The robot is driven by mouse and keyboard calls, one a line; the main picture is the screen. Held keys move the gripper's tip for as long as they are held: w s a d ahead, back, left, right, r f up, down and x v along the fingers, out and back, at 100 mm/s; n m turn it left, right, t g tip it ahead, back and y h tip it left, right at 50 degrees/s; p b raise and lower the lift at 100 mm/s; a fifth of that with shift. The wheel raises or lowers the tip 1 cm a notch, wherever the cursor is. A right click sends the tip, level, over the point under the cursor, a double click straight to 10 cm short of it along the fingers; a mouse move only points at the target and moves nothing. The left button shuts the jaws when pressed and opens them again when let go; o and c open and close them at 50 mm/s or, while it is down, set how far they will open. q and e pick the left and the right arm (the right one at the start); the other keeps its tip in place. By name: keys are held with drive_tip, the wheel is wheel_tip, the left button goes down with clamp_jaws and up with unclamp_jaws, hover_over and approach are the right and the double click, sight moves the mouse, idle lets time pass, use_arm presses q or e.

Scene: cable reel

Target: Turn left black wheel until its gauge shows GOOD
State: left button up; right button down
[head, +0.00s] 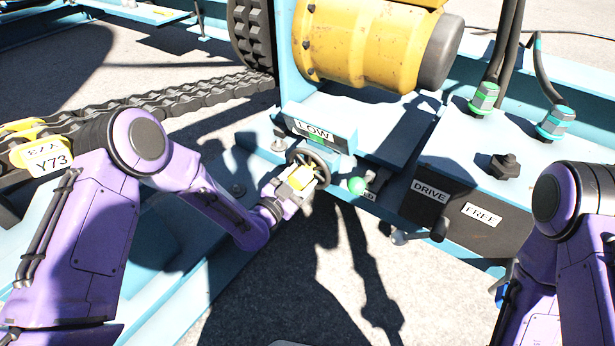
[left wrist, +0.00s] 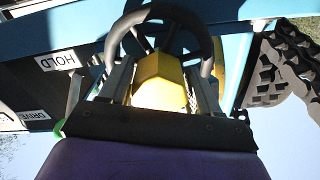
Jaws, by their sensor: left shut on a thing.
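The black wheel (head: 322,160) is a small dark handwheel on the front of the light-blue frame. The gauge (head: 314,131) just above it reads LOW, with a green patch below the word. My left gripper (head: 302,176) is at the wheel and shut on it, partly covering it in the head view. In the left wrist view the wheel's rim (left wrist: 208,48) arches beyond the fingers of my left gripper (left wrist: 160,62); the exact contact is hard to see. My right arm shows at the right edge, but its gripper is out of view.
A green ball knob (head: 357,185) sits close right of the wheel. A dark box with DRIVE and FREE labels (head: 470,213) and a lever (head: 405,236) stands further right. A yellow drum (head: 370,45) lies above, and a heavy chain (head: 190,98) runs left.

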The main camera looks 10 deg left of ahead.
use_arm(q)
drive_tip(key=shift+m+p, duration=0.35)
drive_tip(key=shift+m, duration=1.85)
use_arm(e)
drive_tip(key=shift+w+a+r+m+t, duration=0.1)
drive_tip(key=shift+w+a+m+t, duration=0.15)
drive_tip(key=shift+w+t, duration=0.3)
use_arm(q)
drive_tip(key=shift+a, duration=0.1)
drive_tip(key=o, duration=1.4)
drive_tip(key=shift+c, duration=0.2)
drive_tip(key=p+v, duration=0.3)
drive_tip(key=v, duration=0.7)
drive_tip(key=shift+s, duration=0.3)
use_arm(e)
drive_tip(key=w+m+t, duration=0.1)
drive_tip(key=w, duration=0.1)
drive_tip(key=w+r+m+t+h, duration=0.1)
drive_tip(key=w+t, duration=0.1)
drive_tip(key=shift+a+r+m, duration=0.1)
drive_tip(key=shift+r+m, duration=0.1)
drive_tip(key=shift+m, duration=0.15)
use_arm(q)
drive_tip(key=shift+a, duration=0.15)
